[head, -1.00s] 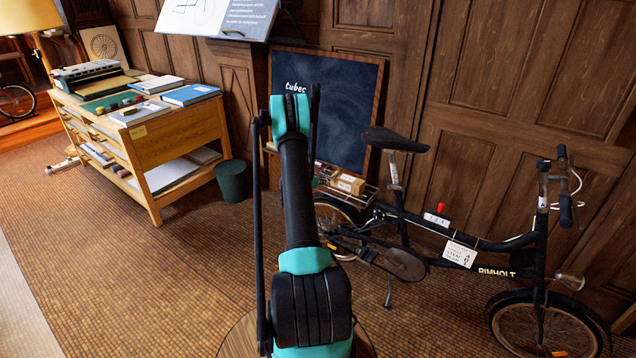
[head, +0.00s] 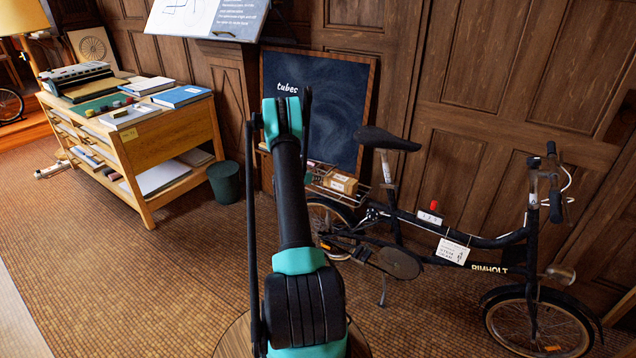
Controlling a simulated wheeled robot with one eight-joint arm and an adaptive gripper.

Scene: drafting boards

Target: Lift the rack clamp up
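A black folding bicycle (head: 455,228) marked RIMHOLT stands on the right in front of the wood panelling. Its rear rack (head: 352,197) sits behind the saddle, just right of my arm. A tan box (head: 341,182) with a pale label is on the rack. Thin metal bars show around the box, but the rack clamp is too small to make out clearly, and whether it is up or down cannot be told. My black and teal arm rises through the middle and covers the rack's left side. My gripper does not show.
A blackboard (head: 340,110) leans on the panelling behind the rack. A green bin (head: 224,182) and a wooden shelf table (head: 165,150) with books stand at the left. The tiled floor (head: 130,270) at the front left is clear.

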